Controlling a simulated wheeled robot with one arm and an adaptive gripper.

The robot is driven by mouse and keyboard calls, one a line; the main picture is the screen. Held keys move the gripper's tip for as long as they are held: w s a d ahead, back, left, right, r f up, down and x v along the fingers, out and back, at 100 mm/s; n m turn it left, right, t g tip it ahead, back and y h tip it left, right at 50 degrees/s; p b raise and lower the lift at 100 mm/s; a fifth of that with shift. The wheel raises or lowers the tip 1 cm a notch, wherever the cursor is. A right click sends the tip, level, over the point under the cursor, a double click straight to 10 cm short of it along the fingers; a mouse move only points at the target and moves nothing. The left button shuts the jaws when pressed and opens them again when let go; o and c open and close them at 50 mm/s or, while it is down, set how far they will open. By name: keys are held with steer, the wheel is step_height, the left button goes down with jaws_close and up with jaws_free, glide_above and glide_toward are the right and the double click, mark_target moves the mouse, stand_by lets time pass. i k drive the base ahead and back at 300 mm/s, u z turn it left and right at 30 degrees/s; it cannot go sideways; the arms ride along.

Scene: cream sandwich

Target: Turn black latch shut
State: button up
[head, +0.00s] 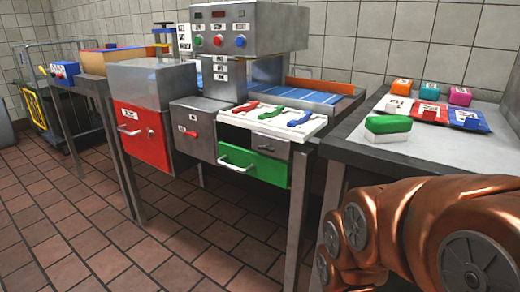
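I cannot make out a clearly black latch. The nearest match is a small dark handle (269,142) on the grey drawer front under the white panel, too small to tell its turn. Below it is a green drawer (262,168) with a white bar handle and a small pale knob. To the left, a grey box (194,146) carries a small red latch (190,133). Further left, a red door (140,146) has a white handle and a small round knob. My copper arm fills the lower right; my gripper is out of view.
The white panel (244,120) holds green, red and blue levers. A control box (250,28) with coloured buttons stands above. The right table (353,150) bears a green-and-white block (388,128) and several coloured packets. Tiled floor (170,235) in front is clear.

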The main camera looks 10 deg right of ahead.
mark_target(269, 147)
steer(key=u, duration=0.45)
steer(key=k, duration=1.15)
steer(key=u, duration=1.15)
steer(key=i, duration=1.1)
steer(key=z, duration=0.65)
